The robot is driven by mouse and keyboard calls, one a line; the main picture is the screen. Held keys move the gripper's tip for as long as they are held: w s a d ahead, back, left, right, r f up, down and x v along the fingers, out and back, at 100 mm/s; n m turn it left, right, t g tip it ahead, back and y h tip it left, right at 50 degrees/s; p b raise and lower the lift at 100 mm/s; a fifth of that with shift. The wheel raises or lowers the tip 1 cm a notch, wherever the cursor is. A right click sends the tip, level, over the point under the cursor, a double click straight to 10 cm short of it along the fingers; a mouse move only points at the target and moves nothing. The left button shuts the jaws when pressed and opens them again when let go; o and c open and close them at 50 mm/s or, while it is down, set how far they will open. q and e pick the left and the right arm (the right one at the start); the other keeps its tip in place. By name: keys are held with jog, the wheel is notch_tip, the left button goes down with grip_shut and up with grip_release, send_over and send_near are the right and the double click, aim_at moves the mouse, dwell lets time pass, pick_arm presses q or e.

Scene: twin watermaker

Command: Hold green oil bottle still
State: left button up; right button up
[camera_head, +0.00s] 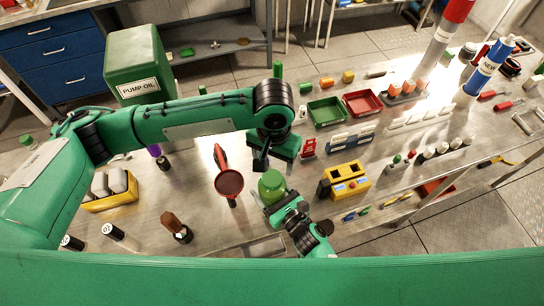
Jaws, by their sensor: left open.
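The green oil bottle (271,184) stands upright near the middle of the metal table. My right gripper (274,206) comes in from the lower right, low beside the bottle, with its jaws at the bottle's body. It looks shut on the bottle, though the fingers are partly hidden. My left gripper (262,160) points down just above and slightly left of the bottle. It is open, and I see nothing in it.
A red funnel (229,183) stands left of the bottle, and a yellow device (347,182) right of it. A large green box marked PUMP OIL (139,62) is at the back left. Green (327,110) and red (362,103) trays lie behind. Table space around the funnel is bare.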

aim_at(272, 178)
pick_arm(q)
jog(key=n, duration=0.5)
jog(key=shift+a+r, duration=0.1)
jog(key=n, duration=0.3)
jog(key=shift+a+r+n, duration=0.1)
jog(key=shift+n, duration=0.3)
jog(key=shift+f, duration=4)
